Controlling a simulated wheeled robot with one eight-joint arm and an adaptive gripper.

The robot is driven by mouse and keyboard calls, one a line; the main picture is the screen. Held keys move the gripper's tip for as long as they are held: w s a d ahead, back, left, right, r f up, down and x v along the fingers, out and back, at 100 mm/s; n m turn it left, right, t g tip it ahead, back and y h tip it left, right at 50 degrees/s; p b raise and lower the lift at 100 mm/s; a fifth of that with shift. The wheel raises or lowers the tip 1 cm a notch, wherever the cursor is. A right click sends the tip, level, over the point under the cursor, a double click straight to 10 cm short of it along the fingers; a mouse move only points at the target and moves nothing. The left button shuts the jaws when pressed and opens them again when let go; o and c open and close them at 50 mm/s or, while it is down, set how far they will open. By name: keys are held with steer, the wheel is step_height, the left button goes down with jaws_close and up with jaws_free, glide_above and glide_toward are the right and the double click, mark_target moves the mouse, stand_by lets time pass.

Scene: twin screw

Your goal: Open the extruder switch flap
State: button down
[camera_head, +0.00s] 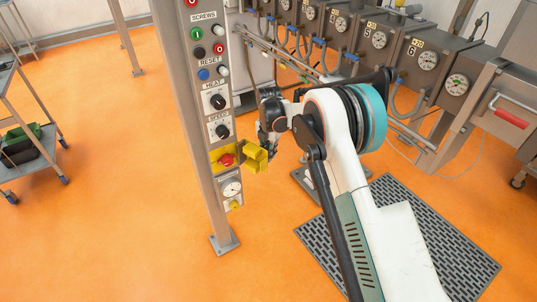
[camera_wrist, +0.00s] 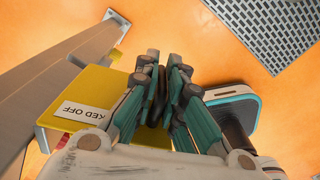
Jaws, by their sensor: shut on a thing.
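The yellow extruder switch flap (camera_head: 255,158) stands swung out to the right from its yellow plate on the control post. The red switch knob (camera_head: 227,160) on the plate is uncovered. My gripper (camera_head: 264,142) is at the flap's upper right edge. In the wrist view the flap (camera_wrist: 100,82) lies left of the fingers, with a white label (camera_wrist: 84,113) ending in "KED OFF".
The grey post (camera_head: 185,120) carries several buttons, two dials and a gauge (camera_head: 232,188) below the switch. A machine with several gauges (camera_head: 428,61) stands behind my arm. A floor grating (camera_head: 440,235) lies at right, a trolley (camera_head: 30,135) at left. Orange floor is clear around the post.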

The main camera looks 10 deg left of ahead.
steer(key=shift+w+d, duration=0.1)
steer(key=shift+d, duration=0.1)
steer(key=c, duration=1.7)
jaws_free()
steer(key=shift+r, duration=0.1)
steer(key=shift+r, duration=0.2)
step_height(320, 180, up, 11)
steer(key=shift+r, duration=0.2)
